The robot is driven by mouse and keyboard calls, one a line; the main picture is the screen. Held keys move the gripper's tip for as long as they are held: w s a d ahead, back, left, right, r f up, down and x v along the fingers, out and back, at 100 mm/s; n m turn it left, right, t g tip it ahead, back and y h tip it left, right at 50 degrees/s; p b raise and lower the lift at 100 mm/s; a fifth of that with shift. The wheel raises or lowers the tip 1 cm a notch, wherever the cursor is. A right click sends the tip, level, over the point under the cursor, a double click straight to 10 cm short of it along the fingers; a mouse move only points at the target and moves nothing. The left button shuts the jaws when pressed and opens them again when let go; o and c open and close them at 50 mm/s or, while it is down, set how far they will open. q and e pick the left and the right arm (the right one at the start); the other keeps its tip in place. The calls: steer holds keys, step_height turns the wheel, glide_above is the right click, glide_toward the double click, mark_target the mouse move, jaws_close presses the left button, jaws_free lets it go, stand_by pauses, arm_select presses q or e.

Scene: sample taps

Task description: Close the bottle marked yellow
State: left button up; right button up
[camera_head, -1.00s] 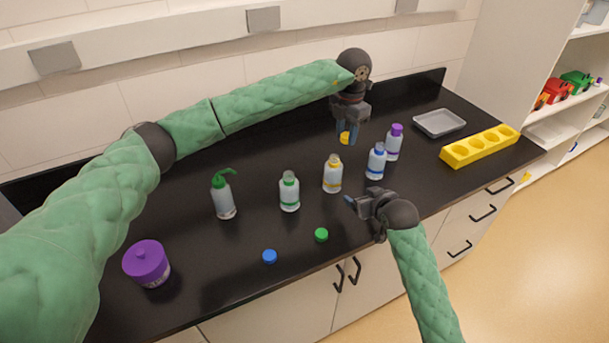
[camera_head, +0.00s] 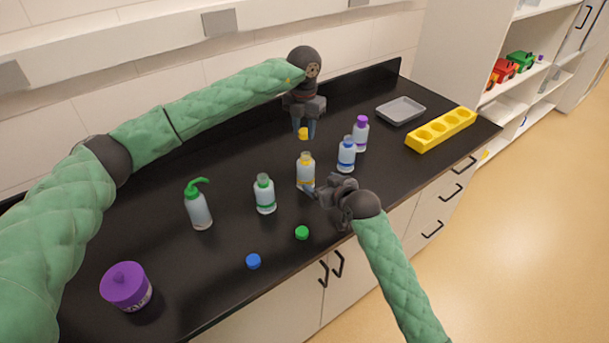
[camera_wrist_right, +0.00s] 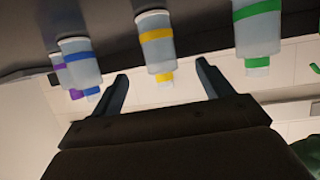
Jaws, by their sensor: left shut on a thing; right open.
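The bottle marked yellow (camera_head: 306,173) stands upright and uncapped on the black counter, with a yellow band and yellow neck ring. It also shows in the right wrist view (camera_wrist_right: 156,48), upside down in the picture, between the finger directions. My left gripper (camera_head: 304,134) is shut on a yellow cap (camera_head: 303,133), held behind and above the yellow bottle. My right gripper (camera_head: 312,191) is open and empty, close in front of the yellow bottle near its lower part. In the right wrist view its fingers (camera_wrist_right: 163,92) are spread, with the bottle beyond them.
A green-marked bottle (camera_head: 265,195) and a green-topped wash bottle (camera_head: 199,207) stand left. Blue-marked (camera_head: 346,156) and purple-capped (camera_head: 360,134) bottles stand right. Green (camera_head: 302,233) and blue (camera_head: 253,261) caps lie in front. A purple jar (camera_head: 126,288), grey tray (camera_head: 401,110) and yellow rack (camera_head: 441,130) stand farther out.

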arm_select(q)
steer(key=shift+d, duration=0.3)
arm_select(e)
steer(key=shift+w+d+f, duration=0.1)
steer(key=shift+w, duration=0.2)
arm_select(q)
steer(key=shift+a, duration=0.1)
arm_select(e)
steer(key=x, duration=1.1)
steer(key=shift+c, duration=0.5)
steer(key=c, duration=1.4)
arm_select(q)
glide_above(305, 155)
steer(key=shift+f, duration=2.45)
steer(key=shift+f, duration=0.15)
steer(key=shift+f, duration=0.7)
steer(key=shift+f, duration=0.6)
